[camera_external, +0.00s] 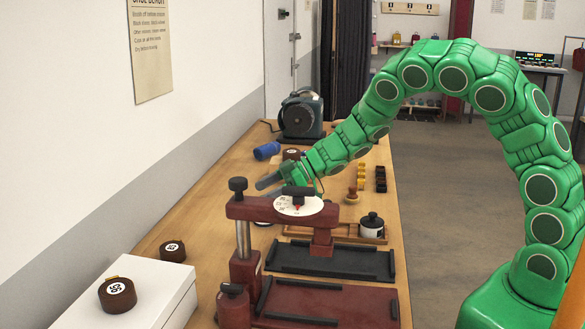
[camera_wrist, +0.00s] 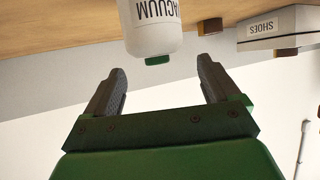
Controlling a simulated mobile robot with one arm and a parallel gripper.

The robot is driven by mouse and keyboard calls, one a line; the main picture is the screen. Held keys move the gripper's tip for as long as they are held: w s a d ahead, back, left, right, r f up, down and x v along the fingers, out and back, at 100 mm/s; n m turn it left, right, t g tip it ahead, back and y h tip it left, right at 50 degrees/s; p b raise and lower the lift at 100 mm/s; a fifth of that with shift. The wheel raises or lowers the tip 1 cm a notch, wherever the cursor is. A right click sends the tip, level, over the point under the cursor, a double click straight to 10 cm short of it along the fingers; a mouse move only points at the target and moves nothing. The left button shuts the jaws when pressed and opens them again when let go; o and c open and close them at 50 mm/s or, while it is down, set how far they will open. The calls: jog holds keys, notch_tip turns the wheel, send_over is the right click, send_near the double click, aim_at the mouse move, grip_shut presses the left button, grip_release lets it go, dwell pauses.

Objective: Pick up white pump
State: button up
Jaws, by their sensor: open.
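The white pump (camera_wrist: 150,28) shows at the top of the wrist view, a white rounded body lettered "VACUUM" with a small green tip. The wrist view appears upside down, with the wooden bench at its top. My gripper (camera_wrist: 161,65) is open, its two dark fingers apart and pointing toward the pump. The green tip lies near the gap between the fingertips; I cannot tell how far off it is. In the external view my gripper (camera_external: 270,183) is low over the bench, behind the dark red press, and I cannot make out the pump there.
The dark red press (camera_external: 270,211) with a white dial stands in front of my gripper. A blue cylinder (camera_external: 266,150) and a dark teal machine (camera_external: 302,115) are behind. A white box (camera_external: 150,298) is front left.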

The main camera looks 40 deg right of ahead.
jog(key=shift+f, duration=0.5)
notch_tip(320, 180, down, 3)
jog(key=shift+a+r, duration=0.1)
jog(key=shift+r, duration=0.05)
jog(key=shift+x, duration=1.35)
jog(key=shift+r, duration=0.1)
jog(key=c, duration=1.3)
jog(key=shift+w, duration=0.1)
jog(key=shift+r, duration=0.1)
